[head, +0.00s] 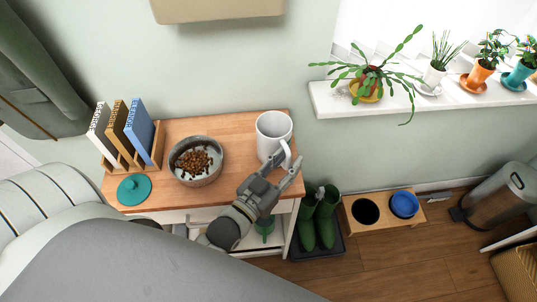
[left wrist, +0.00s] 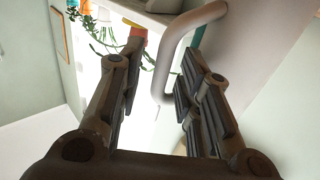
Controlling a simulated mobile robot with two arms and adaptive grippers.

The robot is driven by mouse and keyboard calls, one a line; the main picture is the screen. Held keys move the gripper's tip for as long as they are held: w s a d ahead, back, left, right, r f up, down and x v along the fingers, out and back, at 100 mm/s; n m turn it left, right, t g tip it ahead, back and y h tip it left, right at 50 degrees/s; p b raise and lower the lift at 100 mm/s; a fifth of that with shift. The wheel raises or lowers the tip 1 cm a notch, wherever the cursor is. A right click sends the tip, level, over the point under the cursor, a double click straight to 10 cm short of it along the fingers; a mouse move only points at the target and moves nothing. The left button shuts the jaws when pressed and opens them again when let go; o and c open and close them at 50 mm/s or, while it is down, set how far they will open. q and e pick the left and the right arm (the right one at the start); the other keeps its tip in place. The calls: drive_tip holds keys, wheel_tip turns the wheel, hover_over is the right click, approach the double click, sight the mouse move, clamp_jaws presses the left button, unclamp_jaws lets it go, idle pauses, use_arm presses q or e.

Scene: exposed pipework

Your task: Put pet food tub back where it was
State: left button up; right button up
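A white tub with a loop handle (head: 273,130), which looks like the pet food tub, stands upright at the right end of the wooden tabletop. My left gripper (head: 287,166) is open at the tub's handle side. In the left wrist view the pale handle (left wrist: 168,70) lies between the open fingers of my left gripper (left wrist: 165,85), nearer the right finger; I cannot tell whether they touch. A grey bowl of brown kibble (head: 196,161) stands left of the tub. A teal round lid (head: 134,189) lies at the table's front left. My right gripper is not in view.
The wooden-topped table (head: 235,130) stands against the wall. A rack with several books (head: 128,134) is at its left end. Green boots (head: 318,218) and a feeder stand with a blue bowl (head: 404,204) are on the floor at right. Potted plants (head: 372,84) line the windowsill above.

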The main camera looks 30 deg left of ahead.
use_arm(q)
drive_tip(key=s+a+b, duration=0.1)
drive_tip(key=s, duration=0.8)
drive_tip(key=shift+s+a+b, duration=0.35)
drive_tip(key=shift+s+a, duration=0.05)
